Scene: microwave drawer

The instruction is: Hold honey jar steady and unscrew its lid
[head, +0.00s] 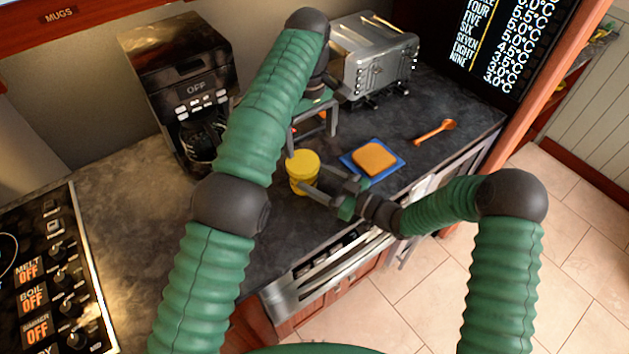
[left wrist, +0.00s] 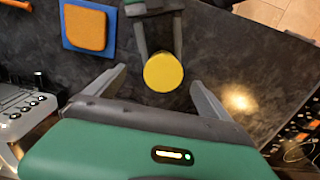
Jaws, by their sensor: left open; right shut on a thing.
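The honey jar (head: 301,184) stands upright on the dark counter with its yellow lid (head: 302,162) on top. The lid also shows from above in the left wrist view (left wrist: 163,72). My right gripper (head: 312,187) is shut on the jar's body from the right, below the lid. Its two fingers reach either side of the jar in the left wrist view. My left gripper (head: 308,130) is open and empty, pointing down above and behind the jar. In the left wrist view its spread fingers (left wrist: 158,88) lie apart from the lid.
A blue plate (head: 350,163) with a bread slice (head: 374,158) lies right of the jar. An orange spoon (head: 435,131) is farther right. A toaster (head: 372,60) and coffee machine (head: 186,90) stand behind. The counter's front edge is close to the jar.

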